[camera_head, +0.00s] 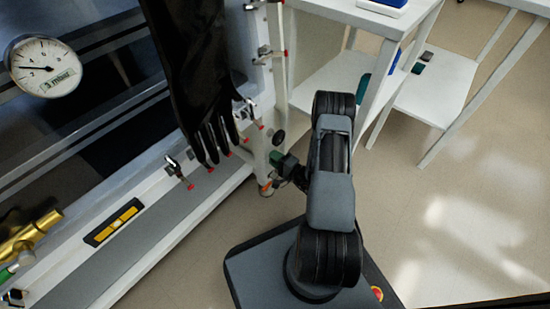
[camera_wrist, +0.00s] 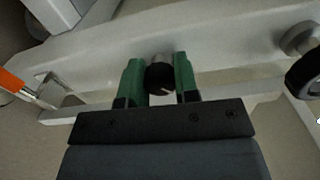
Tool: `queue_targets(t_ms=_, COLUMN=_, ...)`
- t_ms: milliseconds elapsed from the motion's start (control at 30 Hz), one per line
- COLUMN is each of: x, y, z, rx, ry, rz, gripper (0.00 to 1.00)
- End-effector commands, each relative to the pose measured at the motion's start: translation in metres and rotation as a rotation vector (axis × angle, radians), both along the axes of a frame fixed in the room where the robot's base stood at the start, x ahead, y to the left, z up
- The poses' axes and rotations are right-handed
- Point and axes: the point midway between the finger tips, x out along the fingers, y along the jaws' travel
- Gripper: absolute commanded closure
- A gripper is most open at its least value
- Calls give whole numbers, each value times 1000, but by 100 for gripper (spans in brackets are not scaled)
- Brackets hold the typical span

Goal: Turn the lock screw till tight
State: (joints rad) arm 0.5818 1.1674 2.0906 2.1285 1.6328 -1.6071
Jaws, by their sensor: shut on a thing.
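The lock screw has a round black knob (camera_wrist: 160,78) with a light line on its face and a metal collar behind it, set in a pale frame bar. In the wrist view my gripper (camera_wrist: 158,80) has its two green fingers on either side of the knob, shut on it. In the head view my gripper (camera_head: 278,160) is at the glovebox frame's right corner, mostly hidden by my arm. The held knob cannot be made out clearly there.
A long black glove (camera_head: 190,70) hangs left of my arm. A dark round knob (camera_head: 278,137) sits close by on the frame, and a black wheel (camera_wrist: 306,78) shows at the wrist view's right edge. Toggle clamps (camera_head: 178,171) line the window edge. A white shelf (camera_head: 330,75) stands behind.

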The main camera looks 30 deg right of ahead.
Motion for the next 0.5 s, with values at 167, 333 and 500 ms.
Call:
queue_targets(t_ms=167, x=0, y=0, z=1, rx=152, ry=71, rz=0, gripper=95)
queue_targets(t_ms=333, x=0, y=0, z=1, rx=300, ry=138, rz=0, gripper=95)
queue_targets(t_ms=500, x=-1, y=0, z=1, rx=447, ry=205, rz=0, gripper=95)
